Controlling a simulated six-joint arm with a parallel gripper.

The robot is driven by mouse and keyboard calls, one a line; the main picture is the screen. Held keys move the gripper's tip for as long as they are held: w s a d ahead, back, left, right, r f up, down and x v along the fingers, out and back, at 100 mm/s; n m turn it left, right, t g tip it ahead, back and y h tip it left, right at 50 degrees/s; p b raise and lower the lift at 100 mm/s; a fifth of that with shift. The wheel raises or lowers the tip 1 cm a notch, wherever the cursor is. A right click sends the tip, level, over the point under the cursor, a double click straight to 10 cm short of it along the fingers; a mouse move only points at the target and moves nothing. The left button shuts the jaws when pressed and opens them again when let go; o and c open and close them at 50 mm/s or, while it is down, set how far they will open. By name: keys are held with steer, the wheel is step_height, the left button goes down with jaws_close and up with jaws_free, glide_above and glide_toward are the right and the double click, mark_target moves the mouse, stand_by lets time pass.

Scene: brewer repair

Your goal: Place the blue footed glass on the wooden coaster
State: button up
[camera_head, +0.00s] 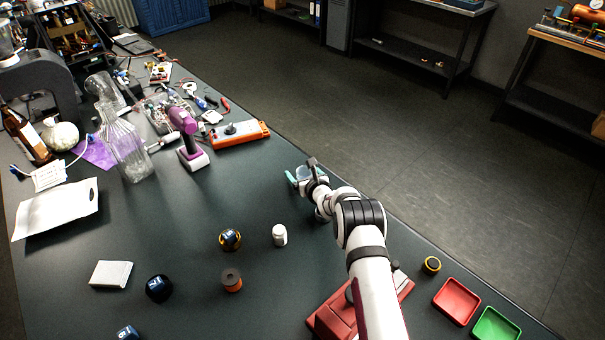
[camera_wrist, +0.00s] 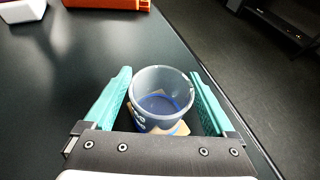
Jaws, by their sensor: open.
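The blue footed glass (camera_wrist: 158,100) is upright in the wrist view, with a clear, blue-tinted wall, a blue band low down and pale lettering. A tan edge of the wooden coaster (camera_wrist: 182,129) shows under the glass, which appears to stand on it; the rest of the coaster is hidden. My gripper (camera_wrist: 160,76) is open, with one teal finger on each side of the glass and small gaps between. In the head view my gripper (camera_head: 304,175) is low near the table's far right edge, and the glass is hard to make out there.
A white bottle (camera_head: 279,235) and small rolls stand nearer. Red (camera_head: 457,301) and green (camera_head: 495,325) trays are at lower right. The table edge is close on the right.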

steer(key=shift+r, duration=0.25)
steer(key=v, duration=1.2)
steer(key=s+d+r+m+g+h, duration=0.35)
steer(key=s+r+m, duration=0.25)
steer(key=m, duration=0.5)
steer(key=s+d+r+m+g+h, duration=0.2)
steer(key=s+d+r+m, duration=0.4)
steer(key=m, duration=0.4)
steer(key=s+r+m+g, duration=0.1)
steer(key=s+m, duration=0.3)
steer(key=s, duration=0.2)
steer(key=s+r+m+g, duration=0.1)
steer(key=s+m, duration=0.4)
steer(key=s, duration=0.1)
steer(key=s+r+m+g, duration=0.1)
steer(key=s+m+g, duration=0.1)
steer(key=s+m, duration=0.3)
steer(key=shift+s+a+r, duration=0.1)
steer(key=shift+s+r, duration=0.1)
steer(key=shift+s, duration=0.2)
steer(key=shift+s+a+r, duration=0.15)
steer(key=shift+s, duration=0.25)
steer(key=s+a+r+m+g+y, duration=0.1)
steer(key=s+a+m+g+y, duration=0.1)
steer(key=s+m, duration=0.9)
steer(key=s+a+g, duration=0.1)
steer(key=s, duration=0.3)
steer(key=shift+a, duration=0.25)
